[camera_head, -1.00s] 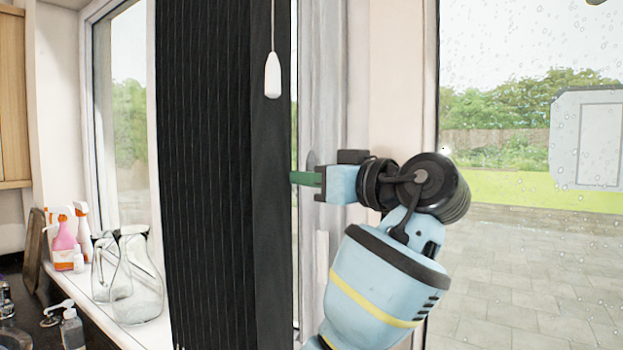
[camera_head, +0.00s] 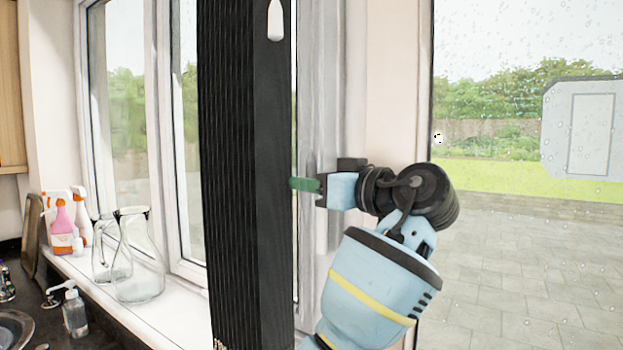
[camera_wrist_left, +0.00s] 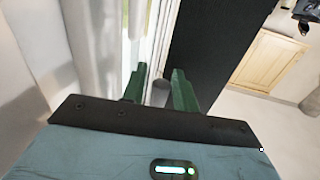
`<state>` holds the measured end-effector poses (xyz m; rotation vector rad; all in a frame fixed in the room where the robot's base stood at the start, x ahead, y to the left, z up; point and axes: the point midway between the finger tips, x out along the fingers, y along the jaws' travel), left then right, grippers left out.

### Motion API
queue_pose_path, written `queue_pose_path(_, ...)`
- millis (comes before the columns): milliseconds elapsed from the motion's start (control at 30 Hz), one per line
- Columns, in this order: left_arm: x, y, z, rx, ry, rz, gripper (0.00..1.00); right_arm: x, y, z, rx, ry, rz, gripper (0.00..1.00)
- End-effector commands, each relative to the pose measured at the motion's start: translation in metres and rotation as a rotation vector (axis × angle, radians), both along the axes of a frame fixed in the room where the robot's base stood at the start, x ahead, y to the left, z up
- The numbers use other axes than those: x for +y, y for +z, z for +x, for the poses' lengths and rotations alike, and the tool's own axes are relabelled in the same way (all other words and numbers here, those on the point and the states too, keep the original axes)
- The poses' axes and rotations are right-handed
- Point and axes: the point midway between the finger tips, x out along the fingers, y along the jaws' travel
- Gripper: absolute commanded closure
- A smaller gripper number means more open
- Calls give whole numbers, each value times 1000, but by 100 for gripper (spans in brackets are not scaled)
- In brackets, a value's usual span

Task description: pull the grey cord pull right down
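My left gripper (camera_head: 305,185), with green fingers, is at the right edge of the dark blind, in front of the window frame. In the head view, a little grey shows just above the fingers; the rest of the pull is hidden. A white cord pull (camera_head: 275,20) hangs in front of the blind at the top of the picture. My right gripper is in neither view.
The dark pleated blind (camera_head: 235,170) stands left of the gripper. Glass jugs (camera_head: 138,270) and spray bottles (camera_head: 61,228) stand on the sill at left. A soap dispenser (camera_head: 74,312) is by the sink. A wooden cabinet (camera_wrist_left: 267,62) shows in the wrist view.

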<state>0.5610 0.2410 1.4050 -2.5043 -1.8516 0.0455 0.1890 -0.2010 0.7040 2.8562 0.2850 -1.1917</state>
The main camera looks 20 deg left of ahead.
Motion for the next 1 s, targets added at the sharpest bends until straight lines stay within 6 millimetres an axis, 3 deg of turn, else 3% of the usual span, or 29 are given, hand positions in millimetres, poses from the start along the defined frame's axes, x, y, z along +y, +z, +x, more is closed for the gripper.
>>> queue_pose_path(367,-2,4,-2,-8,-2,4,62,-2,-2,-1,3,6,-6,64)
queue_pose_path(800,-60,1,-18,-4,-3,3,62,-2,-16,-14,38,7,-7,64)
queue_pose_path(1000,-73,3,-23,-6,-1,2,62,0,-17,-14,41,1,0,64)
